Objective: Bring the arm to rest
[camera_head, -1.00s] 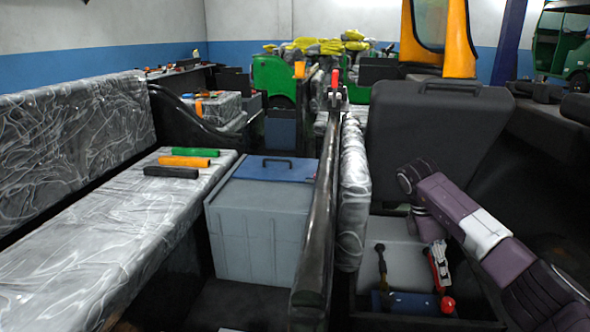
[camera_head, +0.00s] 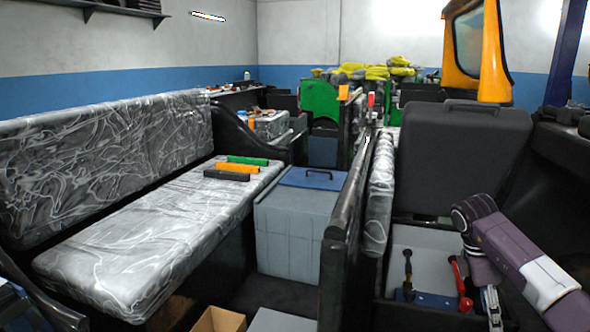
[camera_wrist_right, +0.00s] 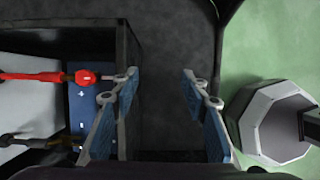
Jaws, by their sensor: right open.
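My right arm (camera_head: 525,263), purple with a pale band, comes in from the right in the head view and bends down beside an open dark box (camera_head: 430,318). In the wrist view my right gripper (camera_wrist_right: 160,88) is open, with blue-padded fingers and nothing between them. It hangs over dark floor just right of the box's wall. My left arm and gripper are not in view.
The box holds a blue piece (camera_head: 425,299) and red- and dark-handled tools; a red knob (camera_wrist_right: 84,78) is close left of my fingers. A padded bench (camera_head: 140,240) is far left.

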